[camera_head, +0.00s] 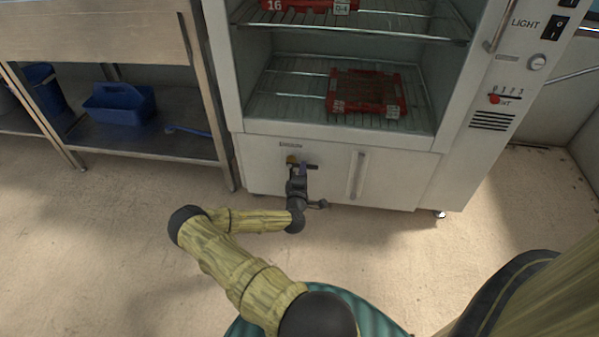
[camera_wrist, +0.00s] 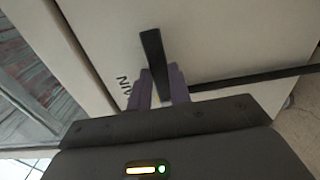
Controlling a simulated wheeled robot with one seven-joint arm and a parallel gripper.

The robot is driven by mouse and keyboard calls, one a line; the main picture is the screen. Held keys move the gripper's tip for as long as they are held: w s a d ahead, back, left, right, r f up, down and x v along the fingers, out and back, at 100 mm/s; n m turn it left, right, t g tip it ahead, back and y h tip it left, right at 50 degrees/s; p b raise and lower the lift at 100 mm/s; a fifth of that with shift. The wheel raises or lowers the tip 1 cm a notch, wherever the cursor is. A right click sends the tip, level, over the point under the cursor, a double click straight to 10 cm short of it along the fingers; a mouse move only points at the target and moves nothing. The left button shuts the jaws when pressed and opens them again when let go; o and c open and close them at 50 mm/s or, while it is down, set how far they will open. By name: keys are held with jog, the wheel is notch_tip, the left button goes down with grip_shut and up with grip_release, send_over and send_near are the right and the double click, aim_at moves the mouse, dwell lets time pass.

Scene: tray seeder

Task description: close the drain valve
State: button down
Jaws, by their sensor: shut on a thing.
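The drain valve (camera_head: 291,159) is a small brass-coloured fitting low on the front of the white cabinet, below its glass door. Its dark lever (camera_head: 313,167) points right, roughly level, in the head view. In the wrist view the lever is a black bar (camera_wrist: 151,48) standing between two purple fingers. My gripper (camera_head: 298,173) is at the valve and shut on this lever; it also shows in the wrist view (camera_wrist: 160,72). My wrist hides the lower part of the valve, and the wrist view does not show the brass body.
The cabinet (camera_head: 275,180) has a vertical handle (camera_head: 357,175) right of the valve. Inside, a red tray (camera_head: 340,104) sits on a wire shelf. A steel table (camera_head: 150,145) with a blue caddy (camera_head: 120,104) stands left. The floor in front is clear.

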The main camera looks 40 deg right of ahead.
jog(key=shift+a+f, duration=0.1)
jog(key=c, duration=1.3)
grip_release()
jog(key=p+v, duration=0.5)
jog(key=v, duration=1.2)
jog(key=shift+s+a+p, duration=0.15)
jog(key=shift+a+p, duration=0.05)
jog(key=shift+p, duration=0.15)
